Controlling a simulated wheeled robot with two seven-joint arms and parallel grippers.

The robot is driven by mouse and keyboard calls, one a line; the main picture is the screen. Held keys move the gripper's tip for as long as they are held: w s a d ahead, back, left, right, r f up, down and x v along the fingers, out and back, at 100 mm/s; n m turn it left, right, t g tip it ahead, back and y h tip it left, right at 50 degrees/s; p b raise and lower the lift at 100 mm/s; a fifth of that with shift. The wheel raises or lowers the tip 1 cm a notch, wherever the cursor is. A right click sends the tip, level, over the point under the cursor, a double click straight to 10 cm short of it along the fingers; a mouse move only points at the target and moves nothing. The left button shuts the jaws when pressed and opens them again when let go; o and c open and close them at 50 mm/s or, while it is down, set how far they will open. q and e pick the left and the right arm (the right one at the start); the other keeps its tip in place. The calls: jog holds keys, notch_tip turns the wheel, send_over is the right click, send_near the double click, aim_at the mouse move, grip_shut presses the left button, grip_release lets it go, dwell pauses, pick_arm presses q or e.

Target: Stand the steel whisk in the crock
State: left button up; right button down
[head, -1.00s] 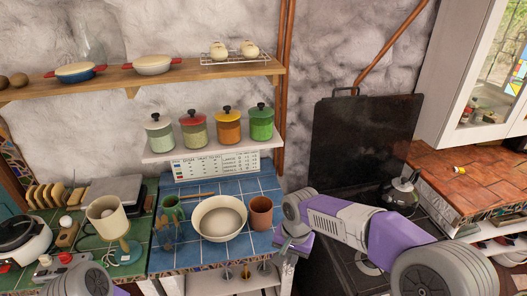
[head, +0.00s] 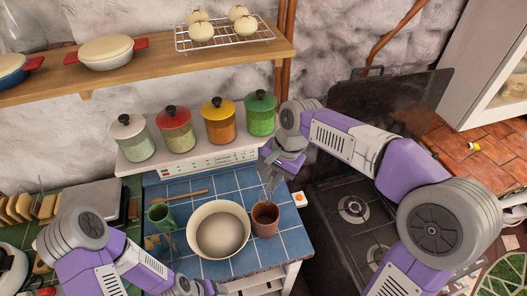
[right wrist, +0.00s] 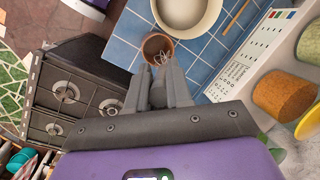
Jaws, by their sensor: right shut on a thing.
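The crock is a brown terracotta pot (head: 265,220) on the blue tiled counter, right of a large cream bowl. My right gripper (head: 280,170) is shut on the steel whisk (head: 270,184), just above and behind the crock. The whisk's thin wires point down at the crock's mouth. In the right wrist view the whisk wires (right wrist: 161,57) overlap the crock's opening (right wrist: 157,42). I cannot tell whether they are below the rim. My left gripper (head: 205,288) is at the bottom edge, partly cut off, its jaws unclear.
The cream bowl (head: 218,230) stands close beside the crock. A green mug (head: 160,216) and a wooden spoon (head: 182,194) are further left. Several lidded canisters stand on a low shelf behind, the green one (head: 260,115) near my right arm. The black stove (head: 355,215) is at the right.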

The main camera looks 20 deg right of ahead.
jog(key=shift+w, duration=0.15)
notch_tip(320, 180, down, 15)
jog(key=b, duration=1.1)
jog(key=shift+s+r+b, duration=0.2)
jog(key=shift+s+b, duration=0.15)
jog(key=shift+s, duration=0.05)
jog(key=c, duration=0.9)
grip_release()
jog(key=shift+c, duration=0.2)
jog(key=shift+o, duration=0.4)
jog(key=o, duration=0.7)
jog(key=shift+r, duration=0.1)
